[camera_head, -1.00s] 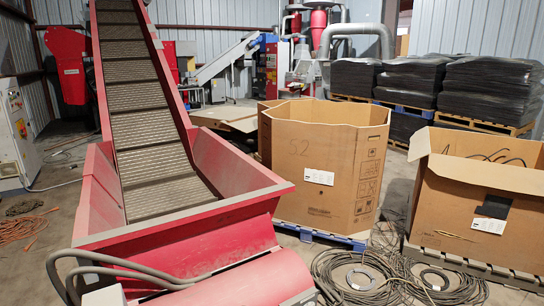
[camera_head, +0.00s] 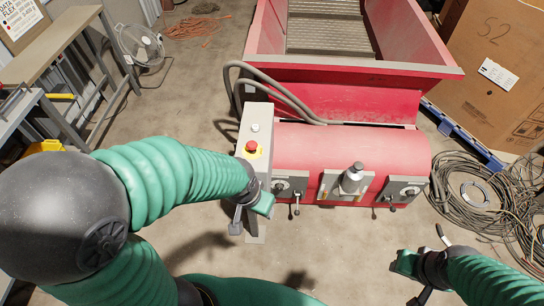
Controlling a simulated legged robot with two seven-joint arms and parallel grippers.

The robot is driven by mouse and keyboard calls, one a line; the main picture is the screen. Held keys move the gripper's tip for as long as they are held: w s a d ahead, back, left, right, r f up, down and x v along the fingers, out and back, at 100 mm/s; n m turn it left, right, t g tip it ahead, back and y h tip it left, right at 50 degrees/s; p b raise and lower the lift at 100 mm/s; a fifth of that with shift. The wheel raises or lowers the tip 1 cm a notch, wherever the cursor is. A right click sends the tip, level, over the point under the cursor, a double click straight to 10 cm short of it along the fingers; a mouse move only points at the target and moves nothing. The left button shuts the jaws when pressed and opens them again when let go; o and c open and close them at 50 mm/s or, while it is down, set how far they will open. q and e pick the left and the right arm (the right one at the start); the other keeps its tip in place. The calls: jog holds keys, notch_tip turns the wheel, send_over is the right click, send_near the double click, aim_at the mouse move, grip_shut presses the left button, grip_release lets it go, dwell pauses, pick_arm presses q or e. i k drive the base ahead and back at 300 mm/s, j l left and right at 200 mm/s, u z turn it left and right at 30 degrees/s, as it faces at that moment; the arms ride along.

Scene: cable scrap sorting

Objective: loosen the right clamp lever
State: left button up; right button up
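The red drum housing (camera_head: 350,150) has a grey clamp plate at each end of its front. The right clamp plate (camera_head: 402,190) has a right clamp lever (camera_head: 391,206), small and dark, hanging below it. The left clamp plate (camera_head: 290,188) has similar small levers (camera_head: 296,209). My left gripper (camera_head: 250,213) is beside the left plate, at the foot of the control box; its fingers look apart and nothing shows between them. My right gripper (camera_head: 412,280) is below and right of the right clamp, apart from it. Its fingers look spread and empty.
A grey control box (camera_head: 255,130) with a red button stands left of the drum. A metal knob (camera_head: 352,178) sits on the middle bracket. Cable coils (camera_head: 475,195) and a cardboard box (camera_head: 495,70) on a blue pallet are at right. Floor before the drum is clear.

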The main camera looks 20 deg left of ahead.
aim_at(392, 209)
jog(key=u, duration=0.7)
jog(key=z, duration=1.35)
jog(key=i+l+u, duration=0.25)
jog(key=i+l, duration=1)
